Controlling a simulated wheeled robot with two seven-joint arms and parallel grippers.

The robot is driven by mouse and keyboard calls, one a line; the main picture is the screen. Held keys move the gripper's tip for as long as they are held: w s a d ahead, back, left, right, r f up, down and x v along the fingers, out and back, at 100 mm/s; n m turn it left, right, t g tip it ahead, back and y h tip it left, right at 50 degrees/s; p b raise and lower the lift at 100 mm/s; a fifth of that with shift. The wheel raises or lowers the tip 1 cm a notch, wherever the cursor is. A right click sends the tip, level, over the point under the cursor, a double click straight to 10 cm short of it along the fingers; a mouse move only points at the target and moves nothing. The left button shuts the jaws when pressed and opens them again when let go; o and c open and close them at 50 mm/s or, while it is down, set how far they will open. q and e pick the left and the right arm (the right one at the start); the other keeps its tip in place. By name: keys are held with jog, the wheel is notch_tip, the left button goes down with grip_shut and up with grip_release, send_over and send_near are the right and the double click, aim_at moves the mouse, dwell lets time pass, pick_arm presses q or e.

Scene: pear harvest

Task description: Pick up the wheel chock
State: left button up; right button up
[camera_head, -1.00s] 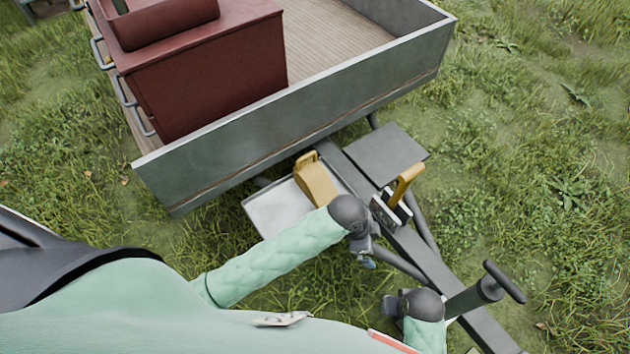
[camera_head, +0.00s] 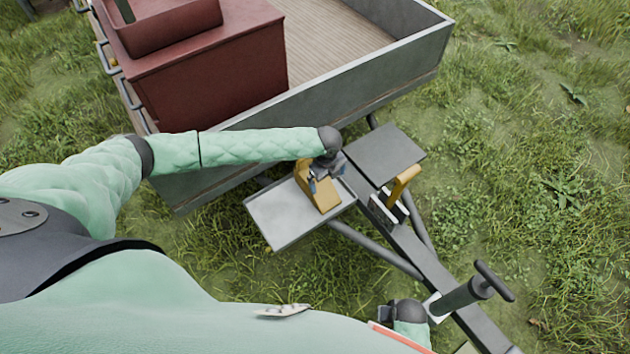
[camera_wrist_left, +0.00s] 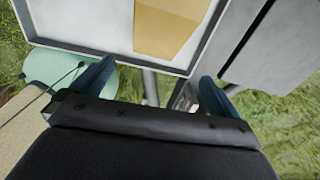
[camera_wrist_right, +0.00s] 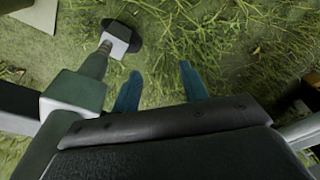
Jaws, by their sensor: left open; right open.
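The wheel chock (camera_head: 327,203) is a yellow wedge lying on a grey metal tray (camera_head: 275,217) beside the trailer's drawbar. My left gripper (camera_head: 325,180) is over the chock, hides its middle and is open. In the left wrist view the chock (camera_wrist_left: 168,28) lies beyond the two blue fingers (camera_wrist_left: 153,86), not between them. My right gripper (camera_head: 388,313) is low near the front of the drawbar. In the right wrist view its fingers (camera_wrist_right: 160,88) are apart with only grass between them.
The trailer wall (camera_head: 400,82) rises just behind the tray, with a red cabinet (camera_head: 215,95) on the bed. A yellow-handled lever (camera_head: 404,180) stands right of the tray. A jack with a dark handle (camera_head: 490,280) stands on the drawbar (camera_head: 430,260). Grass surrounds it.

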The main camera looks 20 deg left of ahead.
pick_arm(q)
jog(key=shift+m+y, duration=0.3)
jog(key=w+a, duration=0.2)
jog(key=a, duration=0.1)
jog(key=w+a+r, duration=0.1)
jog(key=shift+a, duration=0.4)
jog(key=shift+w+a+f, duration=0.15)
jog(key=shift+f, duration=0.05)
notch_tip(320, 180, down, 2)
jog(key=shift+f+p, duration=0.1)
jog(key=shift+p, duration=0.45)
jog(key=f, duration=0.1)
jog(key=f+p, duration=0.1)
jog(key=f, duration=0.1)
jog(key=w+f+p, duration=0.1)
jog(key=shift+a+f, duration=0.2)
jog(key=shift+a, duration=0.1)
jog(key=shift+f, duration=0.45)
jog(key=c, duration=1.3)
pick_arm(e)
notch_tip(320, 180, down, 10)
jog(key=s+d, duration=0.2)
